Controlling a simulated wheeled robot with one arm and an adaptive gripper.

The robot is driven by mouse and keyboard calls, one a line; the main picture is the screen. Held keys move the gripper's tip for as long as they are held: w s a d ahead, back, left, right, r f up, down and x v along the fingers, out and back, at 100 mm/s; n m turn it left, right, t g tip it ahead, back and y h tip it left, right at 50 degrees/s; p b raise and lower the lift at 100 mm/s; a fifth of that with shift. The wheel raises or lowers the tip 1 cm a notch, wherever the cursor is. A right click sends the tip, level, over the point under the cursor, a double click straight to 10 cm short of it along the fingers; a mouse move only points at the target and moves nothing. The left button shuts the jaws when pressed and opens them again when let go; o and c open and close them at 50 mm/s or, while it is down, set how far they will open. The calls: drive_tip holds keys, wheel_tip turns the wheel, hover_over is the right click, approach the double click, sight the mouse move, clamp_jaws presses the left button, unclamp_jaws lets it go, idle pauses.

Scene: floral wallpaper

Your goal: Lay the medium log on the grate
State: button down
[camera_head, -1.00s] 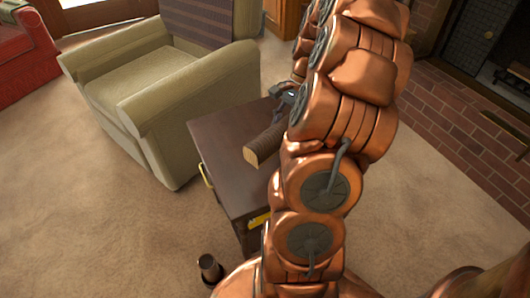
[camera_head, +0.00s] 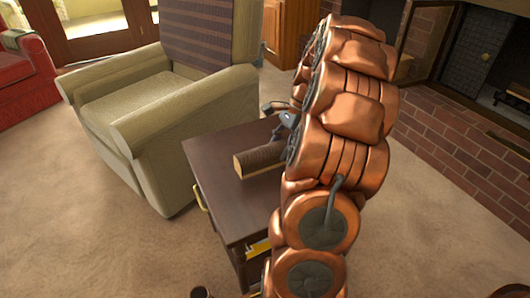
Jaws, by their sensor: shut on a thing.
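A brown log (camera_head: 258,160) with a pale cut end is at the dark side table's top, its right part hidden behind my copper arm. I cannot tell whether it touches the table. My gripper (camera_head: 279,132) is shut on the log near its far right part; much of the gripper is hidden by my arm. The fireplace opening (camera_head: 490,70) is at the upper right, with part of a dark grate (camera_head: 518,88) showing inside at the picture's edge.
The side table (camera_head: 225,205) stands beside a beige armchair (camera_head: 165,105). A brick hearth (camera_head: 455,135) lies at the right, with an open dark fireplace door (camera_head: 425,40). A red sofa (camera_head: 28,85) is at the left. Carpet (camera_head: 425,215) is clear between table and hearth.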

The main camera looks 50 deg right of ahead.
drive_tip(key=w, duration=0.2)
drive_tip(key=w+b, duration=0.1)
drive_tip(key=w, duration=0.3)
drive_tip(key=shift+w+f, duration=0.1)
drive_tip(key=shift+f, duration=0.3)
wheel_tip(320, 180, down, 4)
drive_tip(key=shift+r+b, duration=0.25)
drive_tip(key=shift+b, duration=0.8)
drive_tip(key=shift+r, duration=0.1)
drive_tip(key=shift+c, duration=1.6)
unclamp_jaws()
drive_tip(key=p+v, duration=0.4)
drive_tip(key=v, duration=0.8)
